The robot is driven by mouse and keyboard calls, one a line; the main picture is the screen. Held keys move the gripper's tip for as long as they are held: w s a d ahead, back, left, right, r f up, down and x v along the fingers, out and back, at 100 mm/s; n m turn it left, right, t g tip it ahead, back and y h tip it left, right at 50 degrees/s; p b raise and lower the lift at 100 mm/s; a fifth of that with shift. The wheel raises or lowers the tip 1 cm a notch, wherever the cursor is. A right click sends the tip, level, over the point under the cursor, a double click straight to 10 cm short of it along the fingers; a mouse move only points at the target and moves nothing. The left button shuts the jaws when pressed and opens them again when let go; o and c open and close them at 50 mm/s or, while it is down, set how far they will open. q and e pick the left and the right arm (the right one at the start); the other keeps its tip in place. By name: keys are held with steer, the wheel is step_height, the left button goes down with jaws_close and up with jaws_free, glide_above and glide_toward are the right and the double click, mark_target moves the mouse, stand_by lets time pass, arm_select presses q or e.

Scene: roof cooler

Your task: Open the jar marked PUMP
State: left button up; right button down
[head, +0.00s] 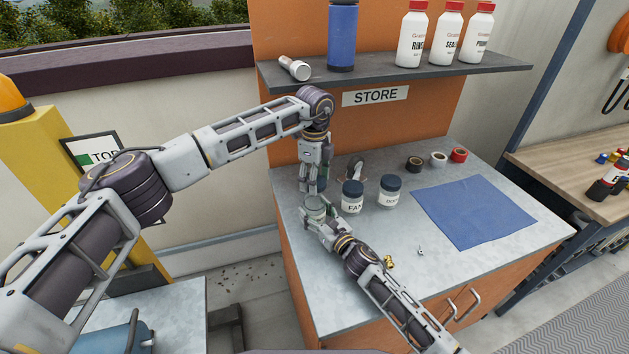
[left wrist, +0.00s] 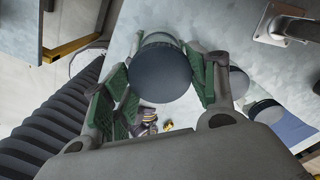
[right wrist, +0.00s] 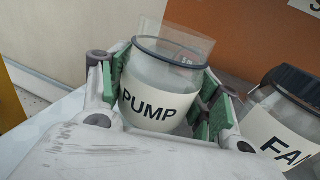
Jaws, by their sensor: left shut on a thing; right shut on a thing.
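The glass jar marked PUMP (right wrist: 160,100) stands upright between the green pads of my right gripper (right wrist: 162,112), which is shut on it. No dark lid shows on its top in the right wrist view. My left gripper (left wrist: 158,80) is shut on a dark round lid (left wrist: 160,74), seen flat from above. In the head view my left gripper (head: 312,188) points down just above my right gripper (head: 317,214), at the left of the counter. The gap between lid and jar is hard to judge there.
A blue mat (head: 475,212) lies on the counter (head: 450,262). Small brass parts (head: 389,262) lie near my right arm. A shelf (head: 400,75) hangs above.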

steer(key=shift+c, duration=1.3)
jaws_free()
steer(key=shift+v, duration=5.95)
